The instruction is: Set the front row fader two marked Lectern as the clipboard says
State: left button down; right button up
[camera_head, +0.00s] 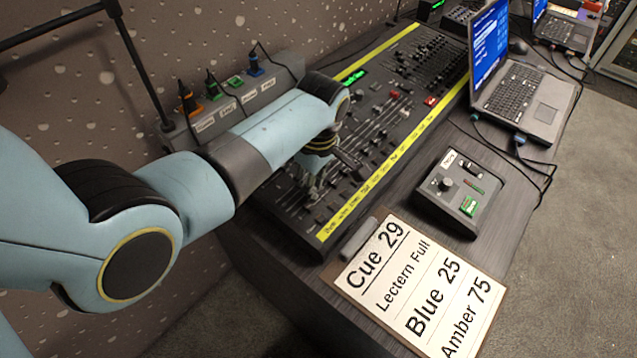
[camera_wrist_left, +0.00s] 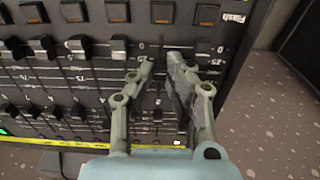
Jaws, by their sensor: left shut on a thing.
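The clipboard (camera_head: 415,285) lies at the desk's front and reads "Cue 29, Lectern Full, Blue 25, Amber 75". The lighting desk (camera_head: 385,135) has rows of faders and a yellow label strip (camera_head: 385,166) along its near edge. The label wording is too small to read surely. My left gripper (camera_head: 312,188) is down at the desk's near left faders. In the left wrist view its fingers (camera_wrist_left: 160,65) are shut on a fader knob, which they mostly hide. Other dark and white fader knobs (camera_wrist_left: 75,46) stand to the left in that view. My right gripper is not in view.
A small control box (camera_head: 460,190) with a green button sits in front of the desk. A laptop (camera_head: 515,85) stands at the right with cables. A sloped panel with labelled plugs (camera_head: 235,95) is behind the desk, by the wall.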

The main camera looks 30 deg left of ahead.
pick_arm(q)
jog(key=shift+w+a+r+p, duration=0.1)
jog(key=shift+w+a+p, duration=0.1)
jog(key=shift+a, duration=0.7)
jog(key=shift+w+a+r+p, duration=0.1)
jog(key=shift+a+p, duration=0.05)
jog(key=shift+a, duration=0.7)
jog(key=c, duration=1.6)
grip_release()
notch_tip(320, 180, up, 2)
jog(key=p, duration=0.3)
jog(key=shift+r, duration=0.25)
notch_tip(320, 180, up, 12)
jog(key=d, duration=0.1)
jog(key=shift+s+f, duration=0.1)
jog(key=shift+s, duration=0.1)
